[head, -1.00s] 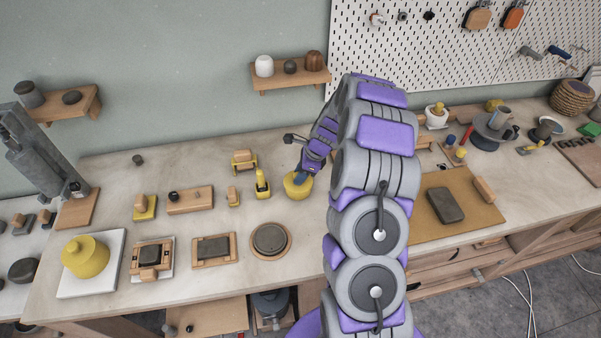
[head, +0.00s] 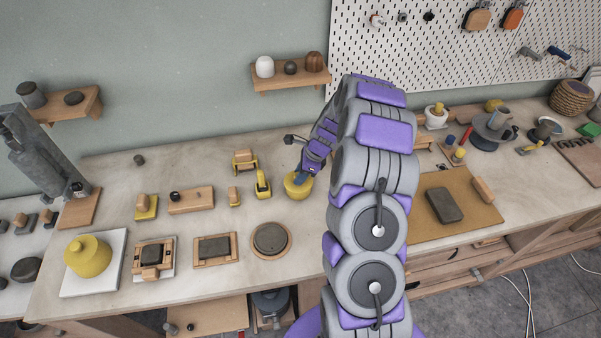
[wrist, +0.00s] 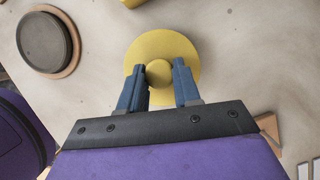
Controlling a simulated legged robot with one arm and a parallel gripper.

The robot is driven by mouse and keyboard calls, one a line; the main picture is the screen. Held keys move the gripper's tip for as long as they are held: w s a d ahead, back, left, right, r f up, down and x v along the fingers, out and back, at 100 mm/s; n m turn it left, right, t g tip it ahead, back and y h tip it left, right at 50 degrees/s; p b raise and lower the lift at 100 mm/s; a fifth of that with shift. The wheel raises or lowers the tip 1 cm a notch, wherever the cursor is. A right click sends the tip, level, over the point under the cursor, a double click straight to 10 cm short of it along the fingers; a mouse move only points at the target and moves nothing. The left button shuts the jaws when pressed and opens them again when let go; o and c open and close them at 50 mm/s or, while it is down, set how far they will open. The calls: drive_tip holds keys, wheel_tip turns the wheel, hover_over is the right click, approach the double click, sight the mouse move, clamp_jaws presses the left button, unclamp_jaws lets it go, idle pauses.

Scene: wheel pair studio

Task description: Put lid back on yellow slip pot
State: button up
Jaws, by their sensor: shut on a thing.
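The yellow lid (wrist: 160,50) is a round disc with a knob in the wrist view. My gripper (wrist: 160,68) has its blue fingers on either side of the knob and is shut on it. A larger yellow pot (head: 87,258) with a knobbed top stands on a white board at the left.
A yellow-handled tool (head: 262,186) stands just left of the small pot. A dark round disc on a wooden base (head: 270,240) lies in front of it, also seen in the wrist view (wrist: 46,42). Bare bench (head: 210,160) lies behind the tools.

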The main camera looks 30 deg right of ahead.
idle(0.3)
drive_tip(key=o, duration=1.1)
drive_tip(key=shift+o, duration=0.4)
drive_tip(key=o, duration=0.4)
drive_tip(key=shift+o, duration=0.2)
drive_tip(key=shift+r, duration=0.15)
drive_tip(key=shift+r+p, duration=2.95)
drive_tip(key=shift+r, duration=0.4)
drive_tip(key=shift+c, duration=0.5)
